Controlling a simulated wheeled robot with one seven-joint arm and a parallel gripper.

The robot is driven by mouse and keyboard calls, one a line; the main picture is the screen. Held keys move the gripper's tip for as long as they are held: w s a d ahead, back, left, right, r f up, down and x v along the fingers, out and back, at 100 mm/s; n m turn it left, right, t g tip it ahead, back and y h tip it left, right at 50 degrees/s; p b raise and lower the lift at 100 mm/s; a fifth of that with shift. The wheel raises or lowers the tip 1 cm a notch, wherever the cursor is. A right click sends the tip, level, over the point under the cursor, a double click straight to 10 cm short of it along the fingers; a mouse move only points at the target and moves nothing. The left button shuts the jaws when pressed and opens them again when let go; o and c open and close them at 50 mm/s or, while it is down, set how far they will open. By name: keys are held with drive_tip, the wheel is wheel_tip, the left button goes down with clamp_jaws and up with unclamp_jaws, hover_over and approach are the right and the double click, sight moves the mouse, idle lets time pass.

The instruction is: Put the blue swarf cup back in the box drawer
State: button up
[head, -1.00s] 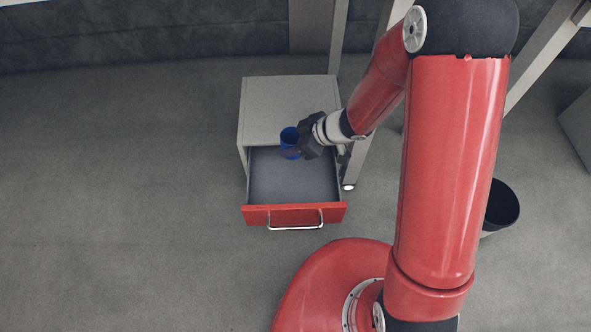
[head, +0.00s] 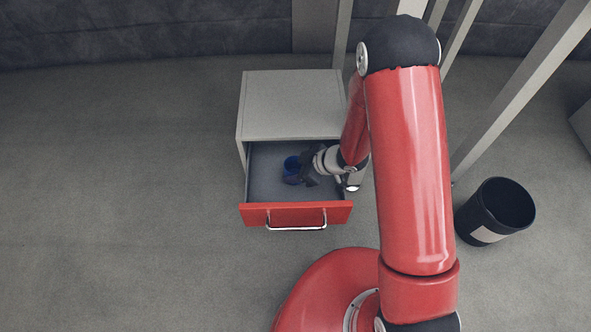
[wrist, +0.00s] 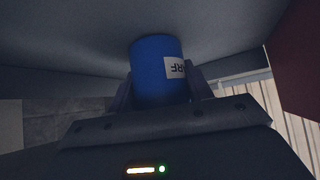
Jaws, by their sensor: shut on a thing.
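The blue swarf cup (head: 291,164) is inside the open box drawer (head: 262,185) in the head view, toward its back and middle. My gripper (head: 299,172) reaches in from the right and is shut on the cup. In the wrist view the cup (wrist: 158,75) sits between the two fingers (wrist: 160,90), with part of a white label showing. A grey surface fills the picture behind the cup. I cannot tell whether the cup touches the drawer floor. The drawer's red front (head: 296,214) has a metal handle.
The grey cabinet (head: 290,105) stands behind the drawer. A black bin (head: 496,211) stands on the floor at the right. Grey frame legs (head: 515,90) rise at the right behind my arm. The floor at the left is clear.

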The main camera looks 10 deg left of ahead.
drive_tip(key=shift+f, duration=0.1)
drive_tip(key=o, duration=1.1)
drive_tip(key=shift+d+r, duration=0.1)
drive_tip(key=shift+r, duration=0.3)
drive_tip(key=p+v, duration=0.3)
drive_tip(key=v, duration=0.8)
drive_tip(key=shift+d+p, duration=0.25)
drive_tip(key=shift+p, duration=0.05)
drive_tip(key=shift+r, duration=0.15)
